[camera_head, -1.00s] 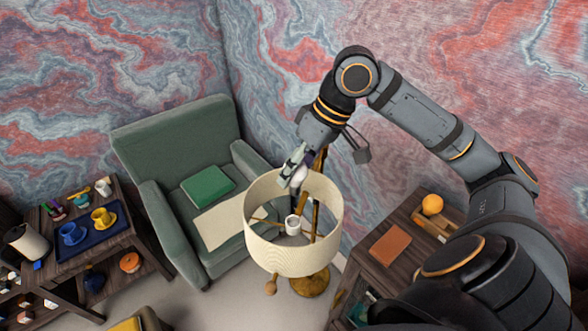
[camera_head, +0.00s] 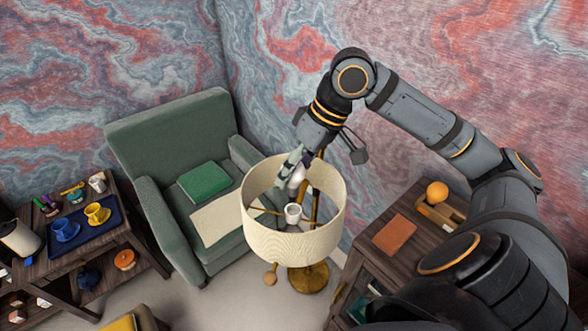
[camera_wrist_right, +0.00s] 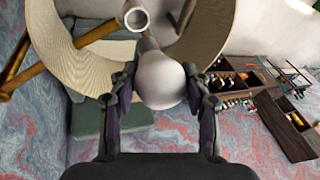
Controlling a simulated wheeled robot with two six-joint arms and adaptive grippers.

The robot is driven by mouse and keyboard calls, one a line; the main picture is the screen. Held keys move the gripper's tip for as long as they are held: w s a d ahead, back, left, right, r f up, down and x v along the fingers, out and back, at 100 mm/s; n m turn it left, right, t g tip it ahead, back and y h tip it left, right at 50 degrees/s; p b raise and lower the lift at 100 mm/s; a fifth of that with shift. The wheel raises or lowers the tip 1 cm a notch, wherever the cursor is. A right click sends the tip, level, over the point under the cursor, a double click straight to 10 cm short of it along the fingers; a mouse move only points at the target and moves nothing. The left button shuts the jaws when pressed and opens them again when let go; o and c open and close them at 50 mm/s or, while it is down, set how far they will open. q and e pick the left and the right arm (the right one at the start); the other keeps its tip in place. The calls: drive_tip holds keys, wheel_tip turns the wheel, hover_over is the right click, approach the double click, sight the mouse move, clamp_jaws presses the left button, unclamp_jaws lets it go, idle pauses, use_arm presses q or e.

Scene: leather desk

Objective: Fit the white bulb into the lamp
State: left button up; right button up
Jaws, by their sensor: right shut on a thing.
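The lamp has a cream drum shade (camera_head: 293,232), open at the top, with a white socket (camera_head: 293,213) in its middle. My right gripper (camera_head: 292,172) is at the back rim of the shade, pointing down. It is shut on the white bulb (camera_head: 297,177), whose lower part is partly hidden by the gripper and rim. In the right wrist view the bulb (camera_wrist_right: 160,82) sits between both fingers (camera_wrist_right: 160,95), its narrow end towards the socket (camera_wrist_right: 137,18). The bulb is apart from the socket in the head view. My left gripper is not in view.
A green armchair (camera_head: 170,125) with a green cushion (camera_head: 204,181) stands left of the lamp. A side table (camera_head: 385,260) with an orange ball (camera_head: 437,192) stands right. A blue tray (camera_head: 60,245) with cups is at far left. The shade's rim surrounds the socket.

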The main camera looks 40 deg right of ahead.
sight(294, 195)
drive_tip(key=shift+f+b, duration=0.7)
drive_tip(key=shift+f, duration=0.3)
drive_tip(key=shift+f+b, duration=2.7)
drive_tip(key=shift+f, duration=0.25)
drive_tip(key=o, duration=1.2)
wheel_tip(294, 195, up, 9)
drive_tip(key=p, duration=0.9)
